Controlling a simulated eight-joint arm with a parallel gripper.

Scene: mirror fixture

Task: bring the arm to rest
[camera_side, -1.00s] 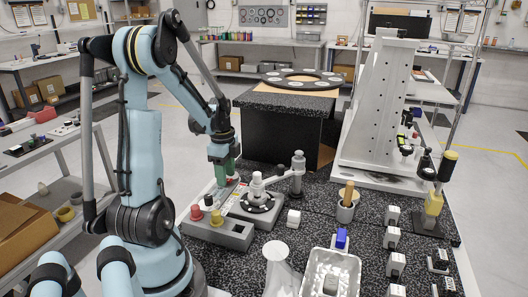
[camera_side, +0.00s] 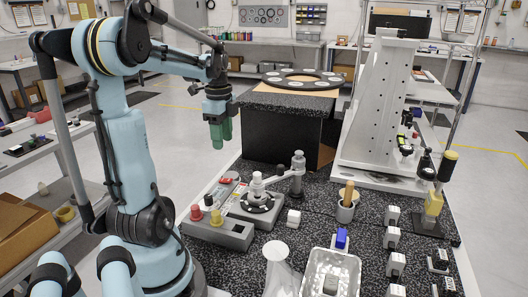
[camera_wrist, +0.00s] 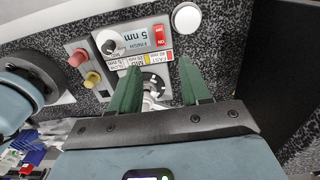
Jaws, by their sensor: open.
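My gripper (camera_side: 219,138) has two green fingers and hangs in the air, pointing down, above and behind the grey machine (camera_side: 222,234). In the wrist view my gripper (camera_wrist: 159,64) has its fingers spread apart with nothing held between them. The fingers touch nothing that I can see.
The speckled bench carries a post with a side arm (camera_side: 297,172), a cup with a wooden handle (camera_side: 346,203), a metal tray (camera_side: 312,284) and several small white blocks. A black-topped stand (camera_side: 280,135) with a ring (camera_side: 300,80) stands behind. A tall white bracket (camera_side: 375,110) is at right.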

